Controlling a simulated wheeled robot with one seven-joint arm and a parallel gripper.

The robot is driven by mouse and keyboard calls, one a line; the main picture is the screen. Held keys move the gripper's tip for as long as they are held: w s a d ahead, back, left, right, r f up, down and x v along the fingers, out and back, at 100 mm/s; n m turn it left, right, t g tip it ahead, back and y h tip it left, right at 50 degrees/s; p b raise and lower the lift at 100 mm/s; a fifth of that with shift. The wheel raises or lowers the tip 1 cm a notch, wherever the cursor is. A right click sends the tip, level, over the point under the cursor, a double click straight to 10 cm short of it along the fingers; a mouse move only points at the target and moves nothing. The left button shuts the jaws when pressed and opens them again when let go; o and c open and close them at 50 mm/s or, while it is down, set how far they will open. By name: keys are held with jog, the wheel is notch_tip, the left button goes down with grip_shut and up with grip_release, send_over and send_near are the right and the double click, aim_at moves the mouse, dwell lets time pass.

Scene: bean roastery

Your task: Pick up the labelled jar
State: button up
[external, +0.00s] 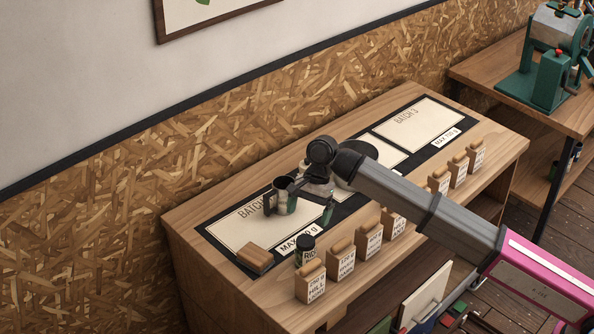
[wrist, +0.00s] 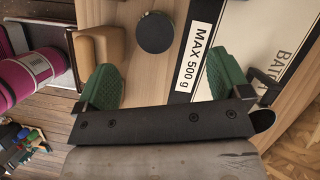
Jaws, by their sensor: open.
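The labelled jar (external: 306,250) is small and dark with a black lid and a pale label. It stands upright on the wooden bench in front of the batch 1 mat. In the wrist view its round black lid (wrist: 156,32) shows from above, toward the top of the picture, and its label is hidden there. My gripper (external: 311,208) is open and empty above the mat, behind the jar in the external view. In the wrist view its green fingertips (wrist: 166,80) are apart, and the lid lies beyond the gap between them, not touching either.
A green machine (external: 545,80) stands far right.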

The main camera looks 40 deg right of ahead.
aim_at(306, 240)
jog(key=x, duration=0.5)
jog(key=shift+s+d+f, duration=0.1)
jog(key=shift+s+f, duration=0.05)
jog(key=shift+f, duration=0.15)
jog(key=shift+x, duration=2.55)
jog(key=shift+s+d, duration=0.15)
jog(key=shift+s, duration=0.05)
jog(key=c, duration=1.1)
